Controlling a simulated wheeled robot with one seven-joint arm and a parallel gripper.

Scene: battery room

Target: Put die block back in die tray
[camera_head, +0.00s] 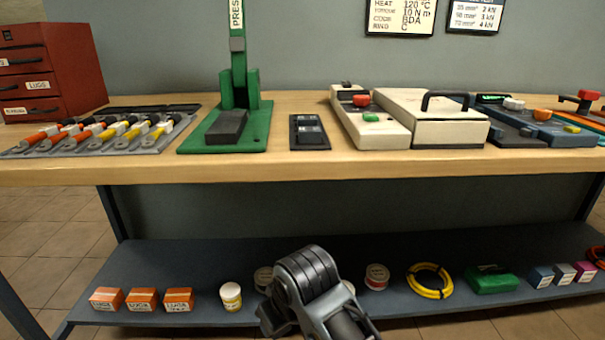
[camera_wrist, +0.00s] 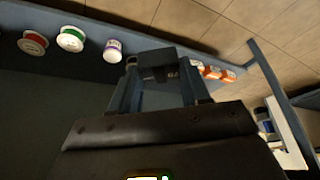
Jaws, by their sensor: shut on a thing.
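My gripper (camera_wrist: 160,80) is shut on a dark die block (camera_wrist: 156,57), which sits between its fingertips in the wrist view. A small part of a pale marking shows beside the block. The die tray (camera_head: 293,146) is a small black tray on the bench in the head view, right of the green press. It has two dark labelled places, one behind the other; I cannot tell whether either holds a block. In the head view my arm is low in front of the bench, and the held block is not visible there.
The green press (camera_head: 265,125) stands left of the tray, and a cream machine (camera_head: 380,130) stands right. The bench's front edge (camera_head: 300,172) lies between my arm and the tray. A lower shelf (camera_head: 205,270) holds orange boxes (camera_head: 142,299), spools and a yellow cable coil (camera_head: 430,281).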

